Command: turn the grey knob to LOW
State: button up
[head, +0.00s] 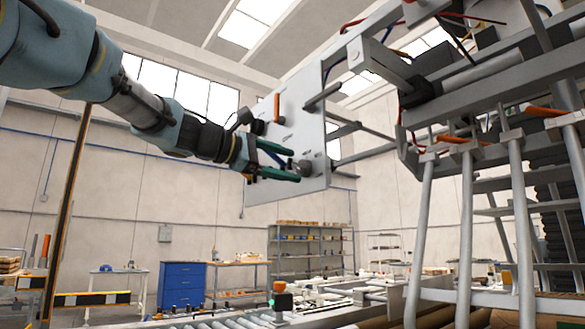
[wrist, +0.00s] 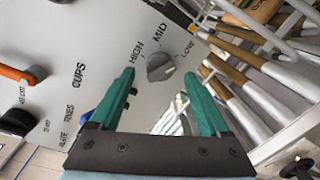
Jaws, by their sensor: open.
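The grey knob (wrist: 160,67) is on a pale panel (wrist: 110,35) in the wrist view, with the words HIGH, MID and LOW printed around it. HIGH is to its left, MID above it and LOW to its right. I cannot tell for sure which word its pointer faces. My gripper (wrist: 159,80) is open, with its green fingers either side of the knob's near edge and apart from it. In the head view my gripper (head: 294,165) is close to the panel (head: 261,172), with the knob (head: 305,167) just beyond the fingertips.
An orange lever (wrist: 20,75) sits on the panel to the left, near the word CUPS. Metal frame bars (head: 465,230) and tubes with orange-brown parts stand close on the right. A blue cabinet (head: 181,286) and shelves (head: 310,250) are far behind.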

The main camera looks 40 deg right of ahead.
jog(key=a+b, duration=0.1)
jog(key=a, duration=0.7)
jog(key=shift+w+a+r, duration=0.3)
jog(key=shift+w+a, duration=0.05)
jog(key=shift+w, duration=0.05)
jog(key=w+a+f+t+y, duration=0.1)
jog(key=w+a+f+y, duration=0.3)
jog(key=f, duration=0.8)
jog(key=w+a+f+n+t+y, duration=0.15)
jog(key=w+a+f, duration=0.4)
jog(key=f, duration=0.55)
jog(key=w+a+f+t+y, duration=0.2)
jog(key=w+a+f+y, duration=0.3)
jog(key=f, duration=0.7)
jog(key=s+a+f+m+g+y, duration=0.1)
jog(key=s+a+f+m+y, duration=0.3)
jog(key=a+f, duration=0.7)
jog(key=s+a+f+m+g+y, duration=0.1)
jog(key=s+a+f+m+y, duration=0.1)
jog(key=s+a+f, duration=0.75)
jog(key=w+a+r+p, duration=0.2)
jog(key=a+r+p, duration=0.1)
jog(key=r+p, duration=0.7)
jog(key=p, duration=0.2)
jog(key=shift+r+m+p, duration=0.35)
jog(key=shift+r, duration=0.05)
